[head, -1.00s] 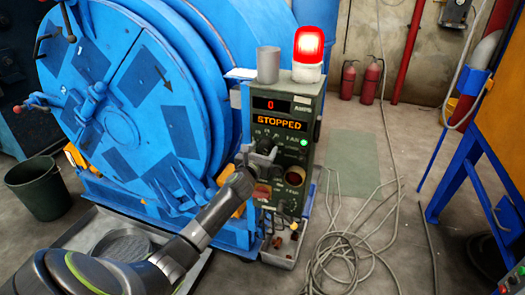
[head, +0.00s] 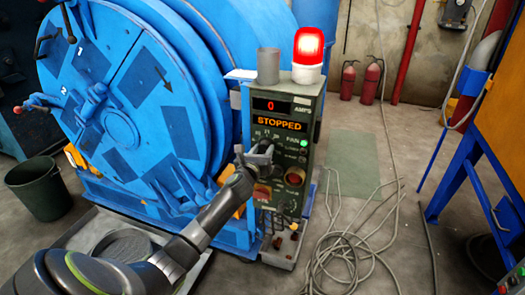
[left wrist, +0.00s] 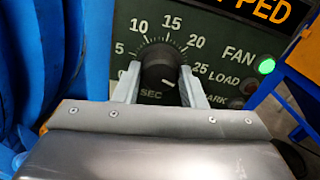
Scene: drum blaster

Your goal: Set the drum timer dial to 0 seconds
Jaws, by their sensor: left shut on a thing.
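The black timer dial (left wrist: 160,66) sits on the green control panel (left wrist: 225,60), inside a printed scale from 0 to 25 marked SEC. In the left wrist view, the two pale fingers of my left gripper (left wrist: 159,90) are shut on the dial, one on each side. I cannot clearly tell which number its pointer faces. In the head view, my left gripper (head: 260,152) is at the front of the control box (head: 312,150) and covers the dial. The display (head: 279,125) above reads STOPPED, with a red 0 over it. My right gripper is not in view.
The big blue drum (head: 120,100) stands close on the left of the box. A lit red beacon (head: 307,50) and a grey cylinder (head: 268,65) are on top of the box. A green light (left wrist: 266,65) glows by FAN. Loose cable (head: 345,255) lies on the floor to the right.

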